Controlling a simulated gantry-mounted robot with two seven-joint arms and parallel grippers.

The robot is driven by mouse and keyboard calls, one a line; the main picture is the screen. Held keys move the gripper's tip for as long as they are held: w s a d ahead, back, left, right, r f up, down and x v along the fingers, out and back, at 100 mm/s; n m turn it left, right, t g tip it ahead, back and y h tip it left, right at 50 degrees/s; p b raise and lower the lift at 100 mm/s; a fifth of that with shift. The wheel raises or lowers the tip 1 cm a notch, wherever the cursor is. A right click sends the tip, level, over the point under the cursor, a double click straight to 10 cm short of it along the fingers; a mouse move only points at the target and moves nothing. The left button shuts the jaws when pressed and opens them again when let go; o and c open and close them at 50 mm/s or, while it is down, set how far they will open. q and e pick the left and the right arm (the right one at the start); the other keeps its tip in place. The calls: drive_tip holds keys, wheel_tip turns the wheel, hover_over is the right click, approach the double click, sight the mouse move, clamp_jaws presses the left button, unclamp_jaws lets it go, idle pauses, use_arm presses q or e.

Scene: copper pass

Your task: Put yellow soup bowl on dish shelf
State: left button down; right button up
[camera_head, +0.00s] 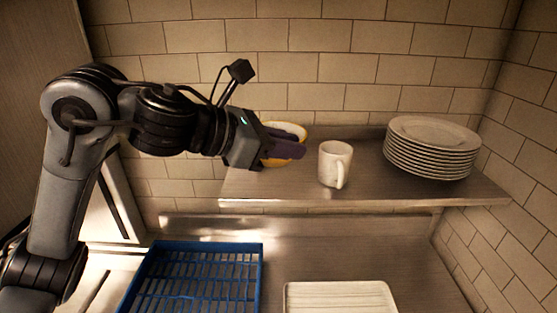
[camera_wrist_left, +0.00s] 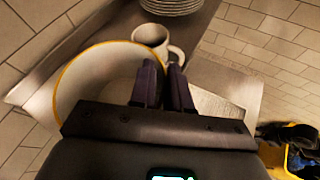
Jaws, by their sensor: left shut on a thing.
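The yellow soup bowl (camera_head: 286,130) is at the left end of the metal dish shelf (camera_head: 300,190), partly hidden behind my left gripper. In the left wrist view the bowl (camera_wrist_left: 85,85) shows a pale inside and a yellow rim. My left gripper (camera_head: 300,150) is shut on the bowl's near wall; its dark fingers (camera_wrist_left: 168,82) also show in the wrist view at the rim. The bowl looks upright or nearly so; I cannot tell whether its base touches the shelf.
A white mug (camera_head: 334,163) stands on the shelf just right of the gripper. A stack of several plates (camera_head: 432,148) stands at the shelf's right. A blue rack (camera_head: 195,280) and a pale tray (camera_head: 340,297) lie below. Shelf room shows between mug and plates.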

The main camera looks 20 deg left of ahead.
use_arm(q)
drive_tip(key=w+a+f, duration=0.1)
drive_tip(key=w+a+f+p, duration=0.1)
drive_tip(key=a, duration=0.1)
drive_tip(key=shift+w+a+f, duration=0.15)
drive_tip(key=shift+w+f, duration=0.05)
drive_tip(key=shift+w, duration=0.2)
drive_tip(key=shift+f+p, duration=0.65)
drive_tip(key=shift+f, duration=1.35)
drive_tip(key=c, duration=1.5)
unclamp_jaws()
drive_tip(key=shift+f, duration=0.2)
drive_tip(key=shift+c, duration=0.2)
drive_tip(key=o, duration=0.5)
drive_tip(key=shift+c, duration=0.2)
drive_tip(key=shift+r, duration=0.15)
